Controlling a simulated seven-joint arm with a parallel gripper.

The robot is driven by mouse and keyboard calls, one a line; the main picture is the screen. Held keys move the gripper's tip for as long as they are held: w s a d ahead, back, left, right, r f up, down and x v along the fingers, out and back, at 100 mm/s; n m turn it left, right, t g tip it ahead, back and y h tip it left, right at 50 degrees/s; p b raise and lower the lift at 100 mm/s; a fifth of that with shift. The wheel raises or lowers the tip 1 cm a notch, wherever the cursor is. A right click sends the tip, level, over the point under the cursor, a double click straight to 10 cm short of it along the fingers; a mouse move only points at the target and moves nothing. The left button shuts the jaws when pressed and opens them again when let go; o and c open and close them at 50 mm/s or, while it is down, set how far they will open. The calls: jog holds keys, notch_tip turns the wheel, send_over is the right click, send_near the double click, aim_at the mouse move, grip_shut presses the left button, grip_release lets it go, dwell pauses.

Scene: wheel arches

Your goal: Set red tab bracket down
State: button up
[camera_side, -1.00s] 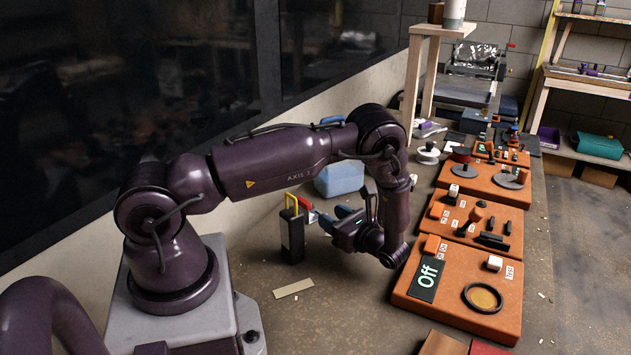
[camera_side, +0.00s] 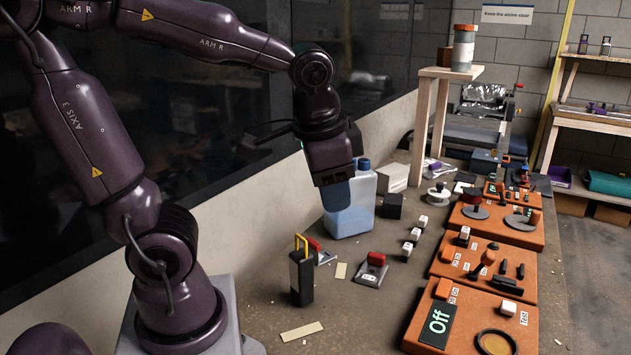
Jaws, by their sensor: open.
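A red-tabbed bracket (camera_side: 371,271) rests on the bench, its red block standing on a small grey plate. A second red-tabbed piece (camera_side: 315,246) on a grey base is partly hidden behind the black box with a yellow handle (camera_side: 302,275). I cannot tell which of the two the task names. My gripper (camera_side: 336,196) is raised above the bench, up and left of the first bracket and apart from both. Its blue fingertips point down in front of a translucent blue jug (camera_side: 353,212). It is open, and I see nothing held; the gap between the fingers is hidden.
Orange panels (camera_side: 470,315) with knobs and switches line the right side of the bench. Small white-topped blocks (camera_side: 412,240) and a dark cube (camera_side: 391,205) stand behind the bracket. The bench in front of the bracket is mostly clear.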

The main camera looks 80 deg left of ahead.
jog(key=s+d+r+t, duration=0.1)
jog(key=s+d+r+n+t+h, duration=0.1)
jog(key=s+d+t, duration=0.1)
jog(key=shift+s+d+r+h, duration=0.1)
jog(key=shift+r+h, duration=0.05)
jog(key=shift+h, duration=0.15)
